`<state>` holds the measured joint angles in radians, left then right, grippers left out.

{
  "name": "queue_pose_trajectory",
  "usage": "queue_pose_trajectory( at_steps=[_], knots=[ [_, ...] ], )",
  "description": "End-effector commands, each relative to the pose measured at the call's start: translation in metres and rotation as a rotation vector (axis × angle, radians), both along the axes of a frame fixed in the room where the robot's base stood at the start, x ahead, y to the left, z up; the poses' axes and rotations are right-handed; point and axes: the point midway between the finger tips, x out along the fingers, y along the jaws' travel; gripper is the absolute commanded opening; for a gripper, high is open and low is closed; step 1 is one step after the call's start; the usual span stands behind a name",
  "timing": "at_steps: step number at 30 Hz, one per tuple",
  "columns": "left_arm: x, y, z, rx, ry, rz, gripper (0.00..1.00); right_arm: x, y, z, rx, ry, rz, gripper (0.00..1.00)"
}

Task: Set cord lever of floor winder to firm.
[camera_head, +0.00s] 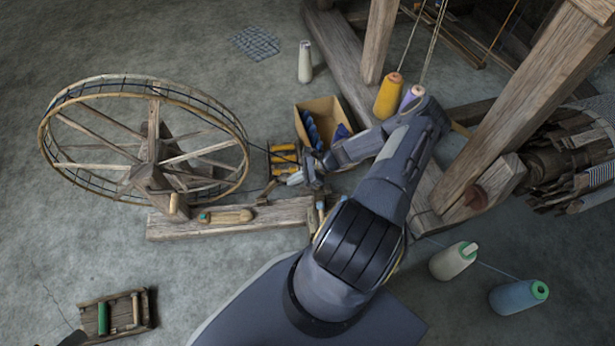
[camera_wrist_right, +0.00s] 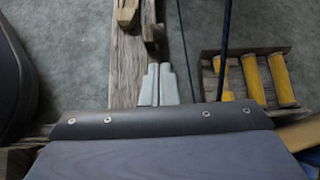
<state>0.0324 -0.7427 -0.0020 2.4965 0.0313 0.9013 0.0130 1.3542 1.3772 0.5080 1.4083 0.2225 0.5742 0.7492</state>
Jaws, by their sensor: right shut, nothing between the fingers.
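The floor winder stands at the left of the head view, with a large spoked wheel (camera_head: 100,165) on a wooden base beam (camera_head: 270,214). The beam (camera_wrist_right: 128,60) also runs up the right wrist view, with small wooden pieces (camera_wrist_right: 152,28) on it. I cannot tell for sure which piece is the cord lever or how it is set. My right gripper (camera_head: 293,180) is above the right end of the beam. Its pale fingers (camera_wrist_right: 155,86) are together and empty, apart from the wooden pieces in the wrist view. My left gripper is not clearly visible.
A rack of yellow bobbins (camera_wrist_right: 253,78) and an open box (camera_head: 325,112) with blue items are close to my right gripper. Dark cords (camera_wrist_right: 225,50) hang beside the fingers. Loom posts (camera_head: 510,120) stand at right.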

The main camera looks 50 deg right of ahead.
Motion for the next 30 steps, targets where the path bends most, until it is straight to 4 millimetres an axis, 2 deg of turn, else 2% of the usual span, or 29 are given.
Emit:
queue_pose_trajectory(
  at_steps=[6,20,26,30],
  knots=[
    [0.000,0.000,-0.006,0.000,0.000,0.000,0.36,0.012,0.015,0.002,-0.001,0.000,-0.001,0.00],
    [0.000,0.000,-0.004,0.000,0.000,0.000,0.36,0.014,0.017,0.004,-0.005,0.004,0.000,0.00],
    [0.000,0.000,0.010,0.000,0.000,0.000,0.36,0.017,0.022,0.013,-0.042,0.034,0.003,0.00],
    [0.000,0.000,0.029,0.000,0.000,0.000,0.36,0.023,0.030,0.023,-0.101,0.079,0.007,0.00]
  ],
)
